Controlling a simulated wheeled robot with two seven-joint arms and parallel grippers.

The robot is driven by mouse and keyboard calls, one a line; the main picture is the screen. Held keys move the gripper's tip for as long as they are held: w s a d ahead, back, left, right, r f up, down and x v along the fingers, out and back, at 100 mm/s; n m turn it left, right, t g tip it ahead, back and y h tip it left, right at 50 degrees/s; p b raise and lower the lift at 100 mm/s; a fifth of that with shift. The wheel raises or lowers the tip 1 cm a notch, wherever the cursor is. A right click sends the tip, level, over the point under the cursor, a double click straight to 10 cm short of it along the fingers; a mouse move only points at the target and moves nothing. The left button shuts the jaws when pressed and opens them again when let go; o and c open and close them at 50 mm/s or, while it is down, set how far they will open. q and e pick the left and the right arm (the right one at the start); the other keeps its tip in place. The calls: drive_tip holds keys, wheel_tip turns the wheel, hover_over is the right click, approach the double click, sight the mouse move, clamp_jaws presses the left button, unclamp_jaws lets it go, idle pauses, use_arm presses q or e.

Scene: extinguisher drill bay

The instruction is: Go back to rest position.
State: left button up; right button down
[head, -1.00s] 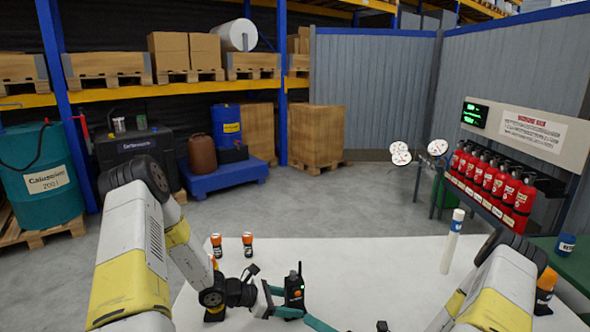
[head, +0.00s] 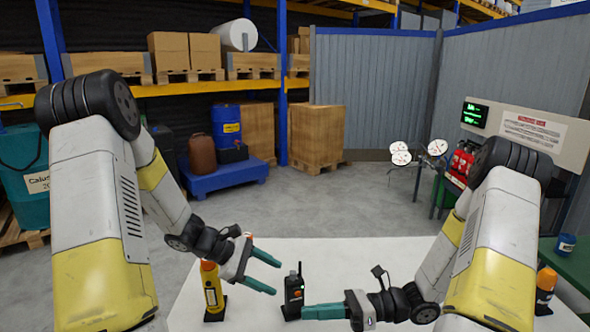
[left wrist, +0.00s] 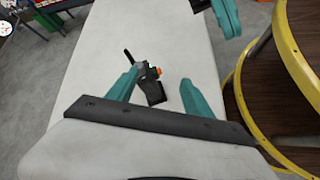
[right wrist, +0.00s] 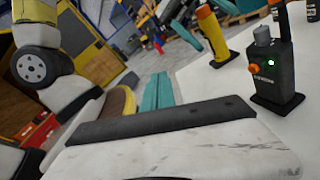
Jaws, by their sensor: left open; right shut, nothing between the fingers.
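My left gripper (head: 276,277) is open and empty, raised above the white table behind and left of the radio. It also shows in the left wrist view (left wrist: 158,83), with the radio seen beyond the gap between its fingers. My right gripper (head: 304,312) is shut and empty, its fingertips close in front of the radio in the head view; its closed fingers also show in the right wrist view (right wrist: 158,82). The black radio (head: 294,291) stands upright on a dark base, with a green light in the right wrist view (right wrist: 272,68).
A yellow device with an orange top (head: 211,287) stands upright on the white table (head: 345,255), left of the radio. An orange-topped item (head: 545,287) is at the right. Red extinguishers (head: 462,160) are partly hidden by my right arm. The table's middle back is clear.

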use_arm(q)
drive_tip(key=s+a+r+m+t+y, duration=0.2)
drive_tip(key=s+r+m, duration=0.5)
drive_tip(key=r, duration=0.5)
drive_tip(key=s+a+r+m+t+y, duration=0.2)
drive_tip(key=s+a+r+m+y, duration=0.3)
drive_tip(key=s+r+m, duration=0.3)
drive_tip(key=s+r+y, duration=0.1)
drive_tip(key=s+r, duration=0.2)
drive_tip(key=shift+a+r+t, duration=0.2)
drive_tip(key=shift+r+t, duration=0.1)
drive_tip(key=shift+r, duration=0.05)
use_arm(e)
drive_tip(key=s+d+r+n+t+h, duration=0.2)
drive_tip(key=d+r+n+h, duration=0.1)
drive_tip(key=r+n+h, duration=0.2)
drive_tip(key=s+d+r+n+t+h, duration=0.2)
drive_tip(key=r+n+h, duration=0.3)
drive_tip(key=r+n, duration=0.5)
drive_tip(key=s+d+r+n+t+h, duration=0.2)
drive_tip(key=d+r+n+h, duration=0.2)
drive_tip(key=r+n, duration=0.3)
wheel_tip(320, 180, up, 2)
drive_tip(key=shift+s+d+r+n+t+h, duration=0.1)
drive_tip(key=shift+s+d+n+t+h, duration=0.2)
drive_tip(key=shift+s+d+t+h, duration=0.15)
drive_tip(key=shift+w, duration=0.1)
